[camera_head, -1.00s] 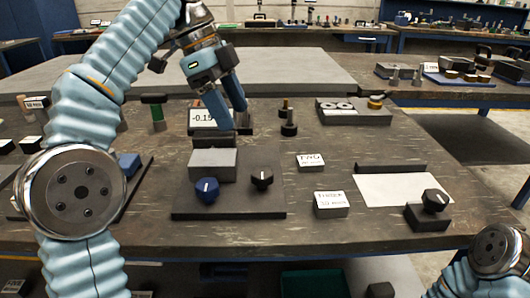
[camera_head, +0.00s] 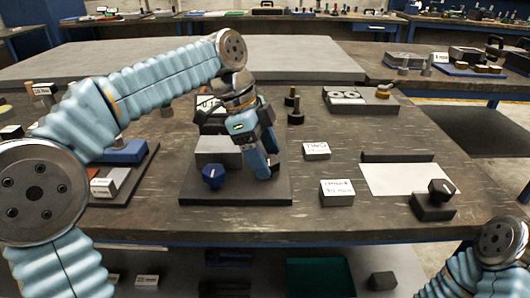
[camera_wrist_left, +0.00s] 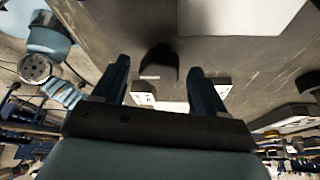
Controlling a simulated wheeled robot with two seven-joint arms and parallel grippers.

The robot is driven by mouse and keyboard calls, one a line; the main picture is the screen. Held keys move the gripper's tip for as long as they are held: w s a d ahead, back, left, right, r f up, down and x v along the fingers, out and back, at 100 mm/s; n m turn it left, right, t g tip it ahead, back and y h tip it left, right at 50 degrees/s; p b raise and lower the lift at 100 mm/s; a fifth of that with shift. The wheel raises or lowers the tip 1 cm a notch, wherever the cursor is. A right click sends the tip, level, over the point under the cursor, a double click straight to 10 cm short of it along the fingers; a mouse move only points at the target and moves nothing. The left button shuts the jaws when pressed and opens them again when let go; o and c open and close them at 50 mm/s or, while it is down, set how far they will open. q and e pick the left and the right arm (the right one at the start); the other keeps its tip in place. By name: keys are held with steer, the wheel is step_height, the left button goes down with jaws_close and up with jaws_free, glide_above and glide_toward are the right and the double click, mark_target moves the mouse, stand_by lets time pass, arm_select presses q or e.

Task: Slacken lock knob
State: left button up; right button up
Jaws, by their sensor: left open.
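In the head view a dark base plate (camera_head: 235,194) carries a grey block (camera_head: 218,152) and a blue knob (camera_head: 213,176) with a white mark. My left gripper (camera_head: 270,168) is over the plate's right half, pointing down, to the right of the blue knob. It is open, its two blue fingers close to the plate. The black knob on that half is hidden behind the gripper. In the wrist view the open fingers (camera_wrist_left: 158,85) frame a dark object (camera_wrist_left: 158,62); I cannot tell if it is the knob. My right gripper is not in view.
Two label blocks (camera_head: 316,150) (camera_head: 337,192) stand right of the plate. Further right are a white sheet (camera_head: 408,180) and a black knob on a dark block (camera_head: 434,207). A blue tray (camera_head: 124,152) lies left. The bench between labels and sheet is clear.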

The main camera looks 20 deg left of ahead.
arm_select(q)
steer(key=c, duration=1.1)
steer(key=shift+o, duration=0.2)
steer(key=shift+n, duration=0.4)
steer(key=n+t+b, duration=0.1)
steer(key=n, duration=0.2)
steer(key=shift+s+n+t, duration=0.15)
steer(key=shift+n+t, duration=0.15)
steer(key=shift+t, duration=0.1)
steer(key=n+t+y, duration=0.1)
steer(key=n, duration=0.2)
steer(key=shift+s+d+n, duration=0.1)
steer(key=shift+n, duration=0.2)
steer(key=n, duration=0.2)
steer(key=n+t+y, duration=0.1)
steer(key=n, duration=0.1)
steer(key=shift+d+y, duration=0.15)
steer(key=shift+y, duration=0.15)
steer(key=shift+s+d+n+t+y+p, duration=0.1)
steer(key=shift+n+t+y+p, duration=0.4)
steer(key=shift+n, duration=1.4)
